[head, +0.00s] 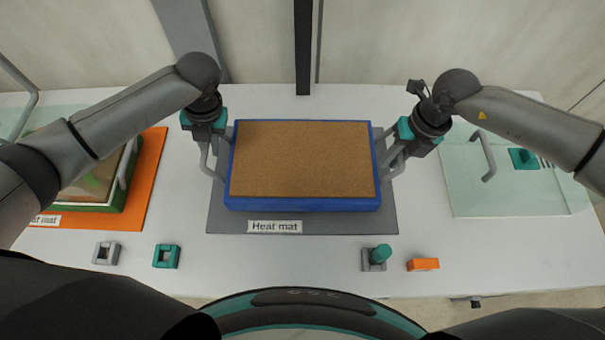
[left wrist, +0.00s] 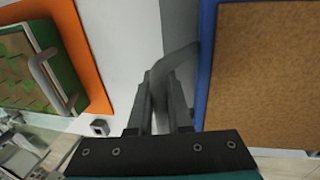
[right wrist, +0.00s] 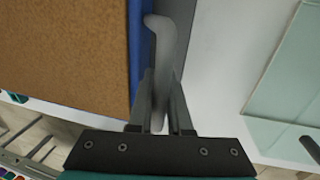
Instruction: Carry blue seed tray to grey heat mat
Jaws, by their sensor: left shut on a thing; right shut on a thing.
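The blue seed tray (head: 303,203), filled with brown soil, is over the grey heat mat (head: 220,222) in the head view. The mat shows around its sides and front, with a "Heat mat" label at the front. I cannot tell whether the tray touches the mat. My left gripper (head: 208,165) is shut on the tray's left grey handle, which also shows in the left wrist view (left wrist: 176,62). My right gripper (head: 396,155) is shut on the right handle, also seen in the right wrist view (right wrist: 160,45). The tray looks level.
An orange mat (head: 147,185) with a green tray (head: 133,180) lies at the left. A clear lid (head: 465,190) with a handle lies at the right. Small grey and teal blocks (head: 166,256), a teal-knobbed piece (head: 375,257) and an orange block (head: 423,264) stand along the front.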

